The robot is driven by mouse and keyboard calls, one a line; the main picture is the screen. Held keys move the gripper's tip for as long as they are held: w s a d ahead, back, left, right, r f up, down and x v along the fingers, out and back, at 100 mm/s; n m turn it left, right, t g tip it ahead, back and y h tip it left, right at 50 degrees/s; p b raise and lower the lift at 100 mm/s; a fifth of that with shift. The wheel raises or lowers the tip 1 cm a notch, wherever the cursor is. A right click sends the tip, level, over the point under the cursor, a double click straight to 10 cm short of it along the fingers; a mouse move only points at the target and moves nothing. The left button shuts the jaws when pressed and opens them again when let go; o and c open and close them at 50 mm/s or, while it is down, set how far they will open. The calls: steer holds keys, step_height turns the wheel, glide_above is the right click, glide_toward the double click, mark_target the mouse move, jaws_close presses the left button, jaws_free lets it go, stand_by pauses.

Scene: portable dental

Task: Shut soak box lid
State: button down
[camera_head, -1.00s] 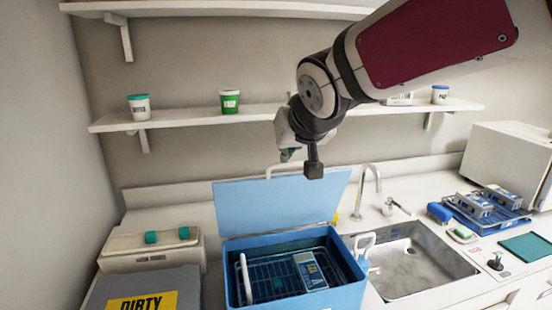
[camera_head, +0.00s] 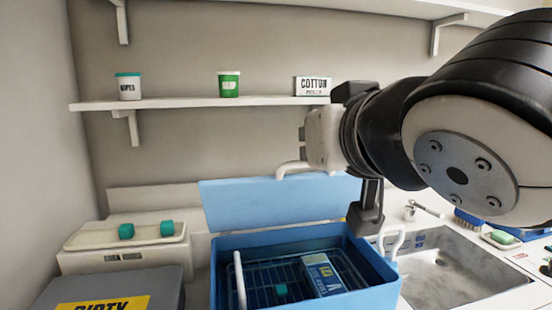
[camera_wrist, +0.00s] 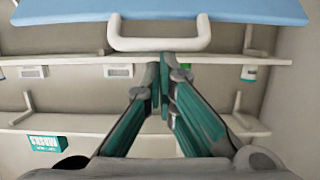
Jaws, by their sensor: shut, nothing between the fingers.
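The blue soak box (camera_head: 370,285) stands on the counter in the head view. Its light-blue lid (camera_head: 265,203) is open, standing up and leaning back at the rear. A white bar handle (camera_head: 292,168) sits on the lid's upper edge. In the wrist view the lid (camera_wrist: 190,9) and the handle (camera_wrist: 160,43) fill the top. My gripper (camera_wrist: 167,62) has its teal fingers together and empty, with the tips close to the handle; contact cannot be told. In the head view its pale body (camera_head: 323,138) is just above the lid's top edge; the fingertips are hidden.
A wire basket with a white-and-blue pack (camera_head: 322,275) lies inside the box. A sink (camera_head: 455,265) is at right. A grey DIRTY container (camera_head: 150,285) and a beige unit (camera_head: 90,262) stand at left. A wall shelf (camera_head: 180,103) with tubs runs behind my gripper.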

steer(key=s+d+f+t+b, duration=0.1)
steer(key=s+f+b, duration=0.4)
steer(key=f+b, duration=0.5)
steer(key=s+d+f+t+b, duration=0.1)
steer(key=s+f+b, duration=0.4)
steer(key=f+b, duration=0.5)
steer(key=shift+s+f+t+y+b, duration=0.15)
steer(key=shift+s+t+y+b, duration=0.2)
steer(key=shift+b, duration=1.5)
steer(key=shift+d, duration=0.1)
